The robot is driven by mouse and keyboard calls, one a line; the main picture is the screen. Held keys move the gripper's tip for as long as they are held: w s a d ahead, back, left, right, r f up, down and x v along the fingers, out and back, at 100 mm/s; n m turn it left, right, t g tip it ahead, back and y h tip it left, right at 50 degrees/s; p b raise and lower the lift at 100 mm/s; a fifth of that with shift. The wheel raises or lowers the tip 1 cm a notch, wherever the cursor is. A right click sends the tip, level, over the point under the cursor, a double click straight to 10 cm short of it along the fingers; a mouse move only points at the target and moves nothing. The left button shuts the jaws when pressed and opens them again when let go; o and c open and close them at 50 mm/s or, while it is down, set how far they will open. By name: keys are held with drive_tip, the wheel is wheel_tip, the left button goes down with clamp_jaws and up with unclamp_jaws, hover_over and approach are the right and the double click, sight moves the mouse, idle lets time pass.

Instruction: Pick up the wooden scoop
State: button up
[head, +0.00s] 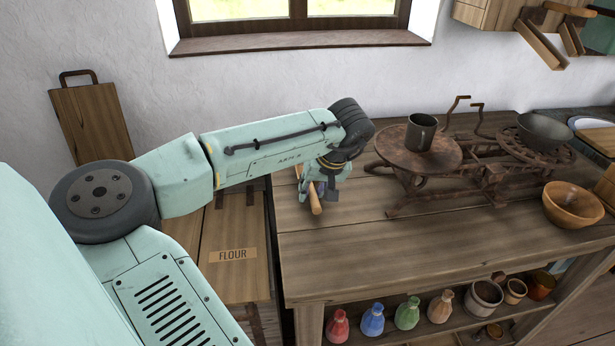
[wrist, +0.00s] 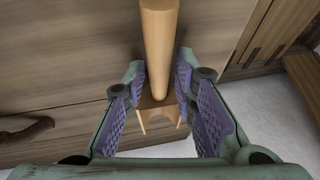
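The wooden scoop shows in the wrist view as a light, rounded handle (wrist: 160,45) running down from the top edge to a wider, partly hidden end. In the head view a short piece of the scoop (head: 315,199) shows below my gripper (head: 322,188), by the left end of the wooden table. In the wrist view my gripper (wrist: 160,85) has its two purple-padded fingers on either side of the handle. Narrow gaps show between the pads and the wood, so it looks open around the handle. My wrist hides much of the scoop in the head view.
A rusty scale (head: 415,155) with a dark mug (head: 420,132) stands right of my gripper on the table (head: 400,245). A wooden bowl (head: 571,205) sits farther right. A flour bin (head: 232,254) is at the left. The table front is clear.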

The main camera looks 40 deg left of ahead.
sight(313, 190)
clamp_jaws()
idle(0.5)
wheel_tip(313, 190, up, 10)
drive_tip(key=b, duration=0.1)
drive_tip(key=shift+b, duration=0.4)
